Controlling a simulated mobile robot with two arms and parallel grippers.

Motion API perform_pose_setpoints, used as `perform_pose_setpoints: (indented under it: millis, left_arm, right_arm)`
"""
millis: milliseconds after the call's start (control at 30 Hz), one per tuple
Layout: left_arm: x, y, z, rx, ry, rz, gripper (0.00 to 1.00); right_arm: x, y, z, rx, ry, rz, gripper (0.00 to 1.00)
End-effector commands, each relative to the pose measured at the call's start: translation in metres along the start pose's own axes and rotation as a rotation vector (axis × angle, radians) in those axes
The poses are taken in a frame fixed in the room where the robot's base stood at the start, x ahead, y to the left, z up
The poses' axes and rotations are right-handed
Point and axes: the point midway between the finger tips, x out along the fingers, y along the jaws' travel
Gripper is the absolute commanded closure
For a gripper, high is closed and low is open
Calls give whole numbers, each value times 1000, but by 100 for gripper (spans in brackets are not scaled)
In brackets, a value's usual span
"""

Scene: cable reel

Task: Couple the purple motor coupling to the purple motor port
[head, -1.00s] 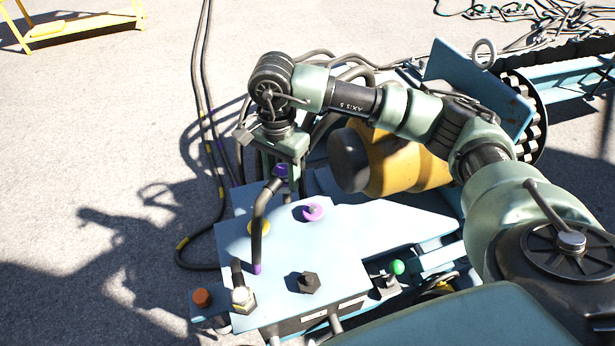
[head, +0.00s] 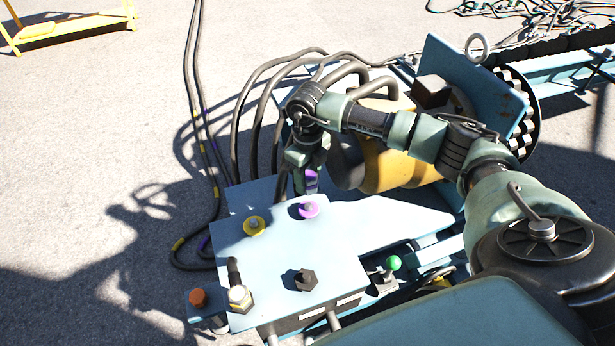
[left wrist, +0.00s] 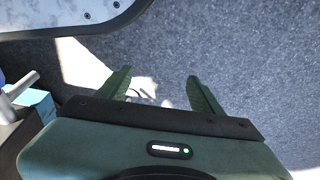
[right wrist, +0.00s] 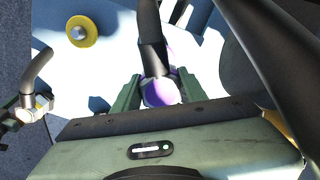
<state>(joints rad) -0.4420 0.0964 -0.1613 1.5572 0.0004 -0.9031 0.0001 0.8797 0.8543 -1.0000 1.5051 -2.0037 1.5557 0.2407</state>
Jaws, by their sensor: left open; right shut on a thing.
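The purple motor coupling (head: 311,180) is in my right gripper (head: 308,182), close above the far side of the purple motor port (head: 309,209). In the head view a narrow offset shows between them; I cannot tell whether they touch. In the right wrist view the purple coupling (right wrist: 160,92) sits between the two fingers of my right gripper (right wrist: 160,92), with a dark hose running up from it. The coupling and hose largely hide the port there. My left gripper (left wrist: 160,92) is open and empty over grey ground in the left wrist view.
On the blue panel (head: 345,245) are a yellow port (head: 255,226), a black hex fitting (head: 305,280) and a white-topped fitting (head: 238,296). Several dark hoses arch behind, beside a yellow drum (head: 405,165).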

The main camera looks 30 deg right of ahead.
Motion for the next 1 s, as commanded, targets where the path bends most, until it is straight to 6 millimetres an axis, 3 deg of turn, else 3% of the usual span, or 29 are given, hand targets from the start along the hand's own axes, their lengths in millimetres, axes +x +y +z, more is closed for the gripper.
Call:
perform_pose_setpoints:
  millis: [600, 1000]
  left_arm:
    - [-60, -6, -40, -6, 40, -9, 34]
    - [-105, -8, -54, -10, 64, -14, 34]
  right_arm:
    - [30, 0, 0, -2, -1, 1, 100]
    - [47, 0, 1, -2, -2, 1, 100]
